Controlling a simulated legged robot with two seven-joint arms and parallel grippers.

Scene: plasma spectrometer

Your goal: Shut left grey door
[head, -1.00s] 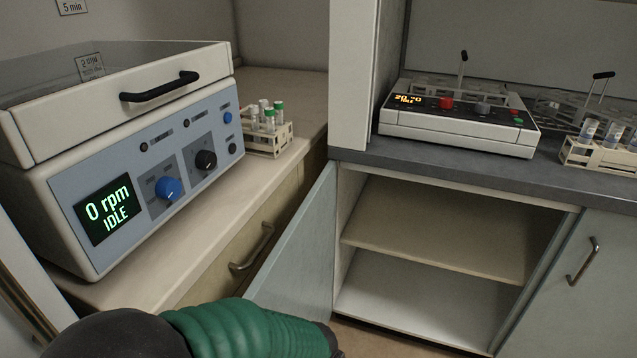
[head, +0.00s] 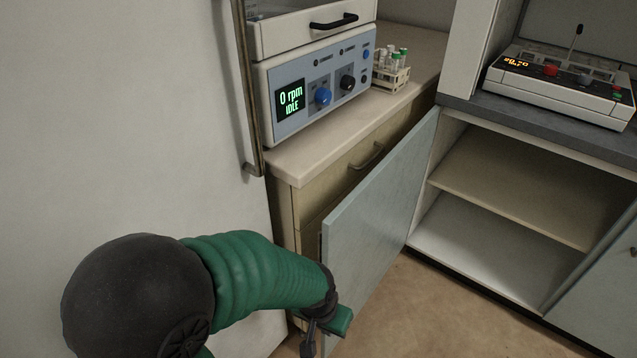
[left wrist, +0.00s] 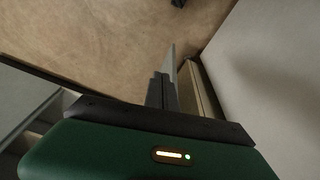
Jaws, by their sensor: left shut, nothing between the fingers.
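The left grey door (head: 375,215) of the low cabinet stands wide open, swung out toward me in front of the drawer unit. The cabinet's open interior shows two shelf levels. My left gripper (head: 318,335) is low at the door's free edge, overlapping its bottom corner in the head view. In the left wrist view the closed fingers (left wrist: 163,90) point toward the door, which shows nearly edge-on as a thin grey strip (left wrist: 172,60). I cannot tell whether they touch it. The gripper is empty. My right gripper is not in view.
The drawer unit (head: 300,200) with a handle stands close behind the door, under the centrifuge (head: 315,85) and a tube rack (head: 391,75). A white panel (head: 130,120) is at the left. The floor (head: 440,310) before the cabinet is clear.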

